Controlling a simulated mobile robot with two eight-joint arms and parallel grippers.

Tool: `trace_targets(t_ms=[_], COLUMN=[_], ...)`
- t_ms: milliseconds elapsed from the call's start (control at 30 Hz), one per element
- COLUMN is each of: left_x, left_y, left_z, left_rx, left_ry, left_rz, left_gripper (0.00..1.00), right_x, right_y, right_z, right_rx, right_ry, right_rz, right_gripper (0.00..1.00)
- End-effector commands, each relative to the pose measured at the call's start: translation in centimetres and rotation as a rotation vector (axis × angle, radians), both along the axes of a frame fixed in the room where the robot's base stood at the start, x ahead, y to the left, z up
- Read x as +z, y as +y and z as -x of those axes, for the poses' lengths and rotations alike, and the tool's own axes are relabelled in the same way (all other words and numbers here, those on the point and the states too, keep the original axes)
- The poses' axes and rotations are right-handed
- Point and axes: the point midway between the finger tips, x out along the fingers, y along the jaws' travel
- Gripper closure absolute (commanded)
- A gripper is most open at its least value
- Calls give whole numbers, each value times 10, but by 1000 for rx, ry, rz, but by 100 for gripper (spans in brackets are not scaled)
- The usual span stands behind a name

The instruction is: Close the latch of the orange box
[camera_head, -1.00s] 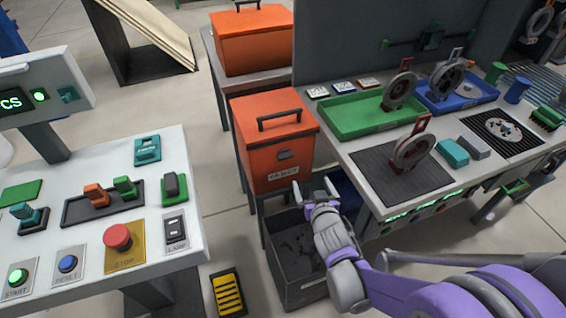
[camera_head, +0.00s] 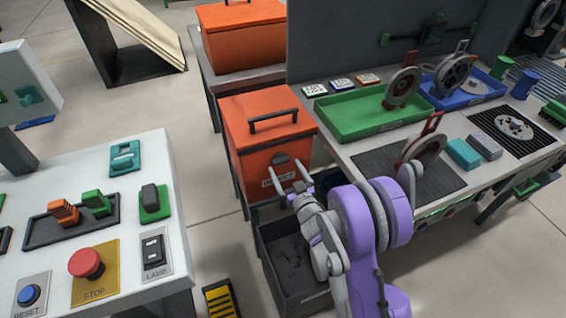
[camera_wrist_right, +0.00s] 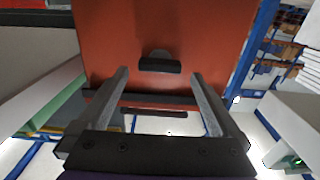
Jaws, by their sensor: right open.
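The orange box (camera_head: 262,128) with a dark handle on its lid stands left of the workbench, its lid down. Its small dark latch (camera_head: 281,159) is on the upper front face, above a white label that is partly covered by my gripper. In the right wrist view the latch (camera_wrist_right: 160,63) is straight ahead, centred between the fingers; I cannot tell its exact angle. My right gripper (camera_head: 287,177) is open and empty, just in front of the box face and below the latch. Its two fingers also show in the wrist view (camera_wrist_right: 160,78), apart from the latch. My left gripper is not in view.
A second orange box (camera_head: 243,38) stands behind on a table. A dark bin (camera_head: 300,292) is on the floor below my gripper. The workbench with a green tray (camera_head: 362,117) is close on the right; a control panel (camera_head: 130,215) is on the left.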

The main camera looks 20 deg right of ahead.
Motion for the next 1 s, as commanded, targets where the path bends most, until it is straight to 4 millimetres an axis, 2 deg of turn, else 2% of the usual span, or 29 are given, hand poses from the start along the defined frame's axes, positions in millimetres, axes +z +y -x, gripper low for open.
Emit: trace_targets(t_ms=[100,200,567,1000], left_x=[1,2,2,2], left_y=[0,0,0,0], left_z=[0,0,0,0], left_rx=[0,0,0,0], left_ry=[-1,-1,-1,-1], left_rz=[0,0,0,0], left_gripper=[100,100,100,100], right_x=[0,0,0,0], right_y=[-1,-1,-2,-2], right_z=[-17,-26,-30,-30], right_rx=[0,0,-1,-1], right_ry=[0,0,1,1], right_rz=[-1,0,-1,0], right_gripper=[0,0,0,79])
